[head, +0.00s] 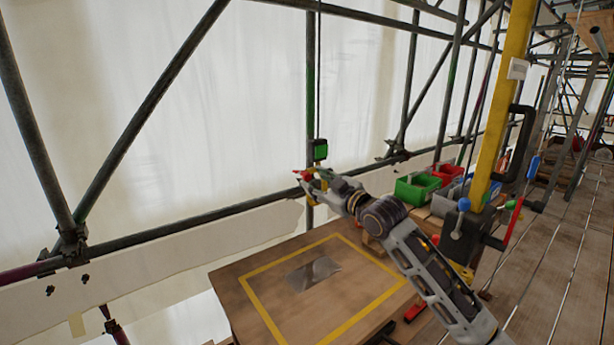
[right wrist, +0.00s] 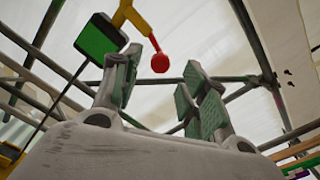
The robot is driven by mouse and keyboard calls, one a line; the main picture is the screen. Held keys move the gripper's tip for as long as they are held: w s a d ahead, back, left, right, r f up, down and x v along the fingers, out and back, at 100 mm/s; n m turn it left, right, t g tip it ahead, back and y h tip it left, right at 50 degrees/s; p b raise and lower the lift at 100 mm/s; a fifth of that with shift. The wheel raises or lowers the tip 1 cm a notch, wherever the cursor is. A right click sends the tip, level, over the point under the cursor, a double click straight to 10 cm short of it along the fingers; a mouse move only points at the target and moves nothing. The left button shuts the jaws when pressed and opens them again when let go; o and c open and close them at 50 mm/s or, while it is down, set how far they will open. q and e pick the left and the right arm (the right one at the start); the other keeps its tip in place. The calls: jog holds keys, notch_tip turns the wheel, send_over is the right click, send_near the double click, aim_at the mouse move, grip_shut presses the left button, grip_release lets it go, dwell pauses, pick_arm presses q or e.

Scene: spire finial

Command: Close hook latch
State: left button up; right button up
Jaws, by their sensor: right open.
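The hook latch hangs on a thin vertical cable: a green block (head: 320,149) with a yellow hook part below it and a red tip (head: 306,174). In the right wrist view the green block (right wrist: 101,37) is at the upper left, the yellow part (right wrist: 130,14) is at the top, and a red arm ends in a red ball (right wrist: 160,63). My right gripper (head: 318,180) is at the latch, partly covering its lower part. Its open fingers (right wrist: 160,88) stand to either side of the red ball in the picture; I cannot tell whether they touch it. My left gripper is out of view.
A wooden table (head: 240,313) with a yellow taped square and a grey plate (head: 314,273) lies below. Green (head: 417,188) and red bins stand at the right, beside a yellow post (head: 503,95) with levers. Scaffold tubes run behind the latch.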

aim_at(309, 178)
jog(key=shift+p+x, duration=0.5)
jog(key=shift+x, duration=2.1)
jog(key=shift+c, duration=0.3)
grip_shut()
